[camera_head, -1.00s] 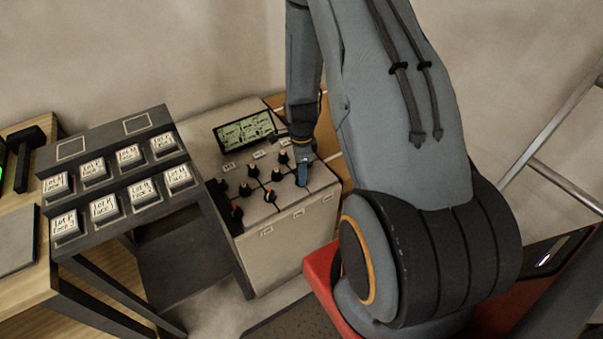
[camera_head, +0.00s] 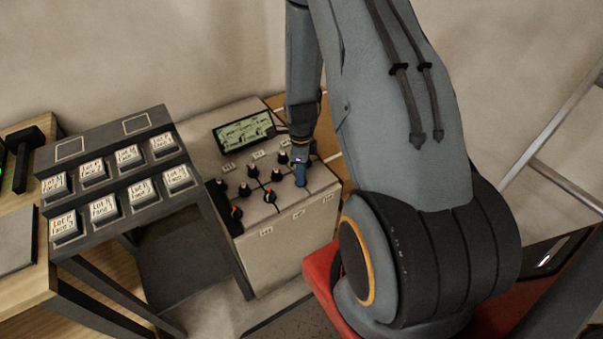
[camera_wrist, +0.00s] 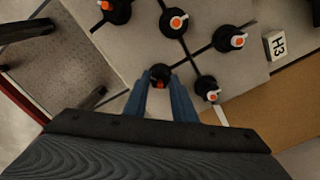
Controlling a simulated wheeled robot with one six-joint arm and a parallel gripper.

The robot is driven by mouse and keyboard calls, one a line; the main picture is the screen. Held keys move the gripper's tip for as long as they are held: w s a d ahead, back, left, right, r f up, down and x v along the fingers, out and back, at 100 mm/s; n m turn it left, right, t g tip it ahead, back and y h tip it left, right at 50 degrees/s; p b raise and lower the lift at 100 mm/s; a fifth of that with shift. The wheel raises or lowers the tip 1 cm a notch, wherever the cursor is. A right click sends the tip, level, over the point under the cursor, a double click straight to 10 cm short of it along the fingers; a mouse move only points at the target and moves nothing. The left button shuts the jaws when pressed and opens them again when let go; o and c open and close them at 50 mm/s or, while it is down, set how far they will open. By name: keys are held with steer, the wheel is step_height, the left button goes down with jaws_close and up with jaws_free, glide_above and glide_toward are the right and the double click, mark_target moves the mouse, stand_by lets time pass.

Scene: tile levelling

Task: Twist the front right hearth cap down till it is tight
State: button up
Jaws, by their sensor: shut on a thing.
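My gripper (camera_head: 300,174), with blue fingers, points down at the right end of the pale tile block (camera_head: 290,247). It is shut on a dark cap (camera_wrist: 160,75) with a red-orange mark. In the wrist view the two fingertips (camera_wrist: 162,88) close around this cap's near side. In the head view the fingers and wrist hide most of the cap. Other black caps with orange and white tops stand on the dark joint lines, such as one cap (camera_wrist: 174,22) ahead and another cap (camera_wrist: 208,88) just right of the gripper. The frames do not show how tight the held cap is.
A display (camera_head: 244,132) stands at the block's back. Small label plates, one reading H3 (camera_wrist: 277,44), sit along its edges. A dark rack (camera_head: 120,172) with several labelled blocks stands at the left. Neighbouring caps are close to the gripper.

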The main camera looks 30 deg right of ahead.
steer(key=o, duration=1)
steer(key=shift+o, duration=0.2)
steer(key=shift+r, duration=0.1)
step_height(320, 180, up, 7)
steer(key=shift+b, duration=0.4)
steer(key=shift+r, duration=0.35)
